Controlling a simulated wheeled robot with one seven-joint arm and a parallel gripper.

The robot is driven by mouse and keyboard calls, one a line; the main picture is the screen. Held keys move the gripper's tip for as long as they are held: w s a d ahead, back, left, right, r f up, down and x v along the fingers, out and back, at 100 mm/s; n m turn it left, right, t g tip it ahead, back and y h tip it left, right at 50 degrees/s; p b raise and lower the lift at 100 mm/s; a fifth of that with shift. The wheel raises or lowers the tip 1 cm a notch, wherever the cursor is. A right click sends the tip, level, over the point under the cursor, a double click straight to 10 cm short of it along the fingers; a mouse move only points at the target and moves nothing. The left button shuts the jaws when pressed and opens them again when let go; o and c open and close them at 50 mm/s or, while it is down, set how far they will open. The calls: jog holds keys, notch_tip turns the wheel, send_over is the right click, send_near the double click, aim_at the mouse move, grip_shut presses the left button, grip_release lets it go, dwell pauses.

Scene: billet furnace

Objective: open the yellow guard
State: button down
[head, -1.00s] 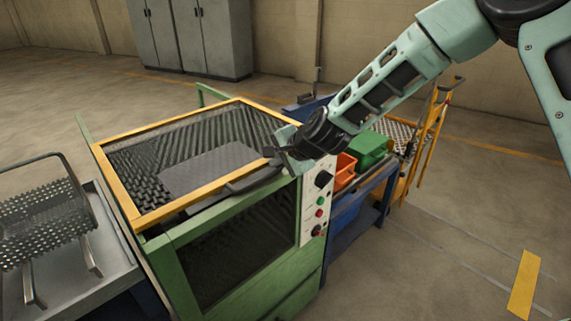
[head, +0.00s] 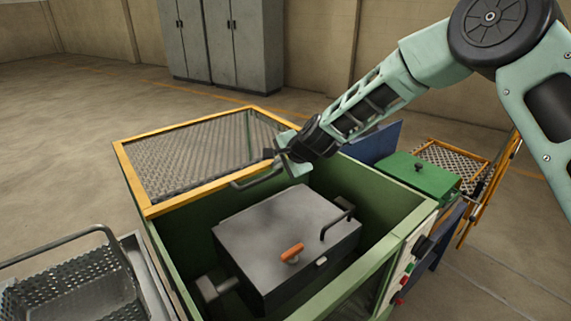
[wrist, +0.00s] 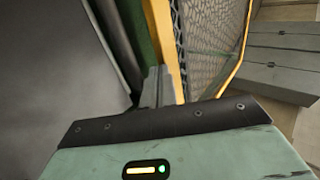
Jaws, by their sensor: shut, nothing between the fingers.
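The yellow guard (head: 183,200) is a yellow frame with dark mesh. In the head view it sits over the far left part of the green machine, and the near right part of the opening is uncovered. A grey bar handle (head: 250,181) runs along its near edge. My gripper (head: 270,154) is shut and empty at that edge, close to the handle's right end; I cannot tell whether it touches. In the wrist view the shut fingers (wrist: 158,88) show beside the yellow frame (wrist: 162,45) and its mesh.
Inside the green machine (head: 405,222) is a dark grey box (head: 265,225) with an orange knob (head: 292,253) and a black handle. A perforated basket (head: 65,290) stands at left. A green lidded box (head: 420,178) and a yellow-framed mesh are at right. Grey cabinets (head: 222,40) stand behind.

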jog(key=shift+w+a+p, duration=0.25)
jog(key=shift+w+a, duration=0.25)
jog(key=shift+w, duration=0.2)
jog(key=shift+w+a+p, duration=0.2)
jog(key=shift+w+a, duration=0.3)
jog(key=shift+w, duration=0.2)
